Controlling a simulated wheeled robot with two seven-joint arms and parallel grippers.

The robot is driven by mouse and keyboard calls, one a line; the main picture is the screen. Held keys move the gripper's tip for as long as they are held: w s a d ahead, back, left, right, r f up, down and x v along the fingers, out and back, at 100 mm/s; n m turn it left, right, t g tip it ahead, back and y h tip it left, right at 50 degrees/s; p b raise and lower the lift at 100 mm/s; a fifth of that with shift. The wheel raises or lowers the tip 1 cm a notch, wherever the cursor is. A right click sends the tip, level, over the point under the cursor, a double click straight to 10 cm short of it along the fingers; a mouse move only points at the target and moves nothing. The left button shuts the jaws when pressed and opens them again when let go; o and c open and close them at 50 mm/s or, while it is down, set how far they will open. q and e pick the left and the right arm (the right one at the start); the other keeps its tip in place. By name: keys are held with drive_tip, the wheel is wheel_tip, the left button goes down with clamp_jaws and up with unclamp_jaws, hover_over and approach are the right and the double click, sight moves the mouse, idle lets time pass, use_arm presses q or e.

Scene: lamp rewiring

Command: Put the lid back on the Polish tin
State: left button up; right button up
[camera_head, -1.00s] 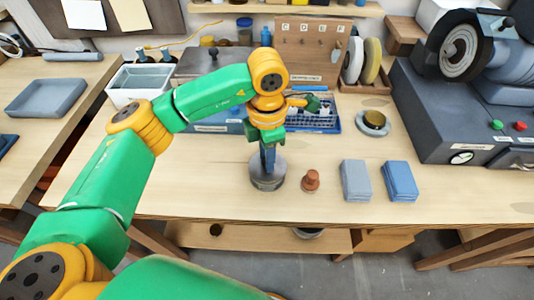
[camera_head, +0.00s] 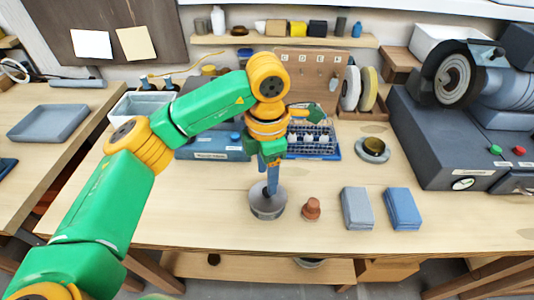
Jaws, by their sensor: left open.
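My left gripper (camera_head: 271,189) points straight down at a round grey metal tin-like piece (camera_head: 265,211) near the front of the bench. Its jaws are open, and the fingertips overlap the piece's top in the picture. I cannot tell whether they touch it, or whether this piece is the Polish tin or its lid. Farther back right, a small round container with a dark, brownish inside (camera_head: 373,147) sits on or in a wider grey round piece (camera_head: 372,157). No label is readable on either. My right gripper is not in view.
A reddish-brown knobbed piece (camera_head: 311,209), a grey block (camera_head: 357,208) and a blue block (camera_head: 402,209) stand to the right. A grinding machine (camera_head: 450,130) fills the right back. The front bench strip (camera_head: 200,215) is clear.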

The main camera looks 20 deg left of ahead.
use_arm(q)
wheel_tip(320, 180, up, 8)
drive_tip(key=p, duration=0.1)
drive_tip(key=shift+r, duration=0.1)
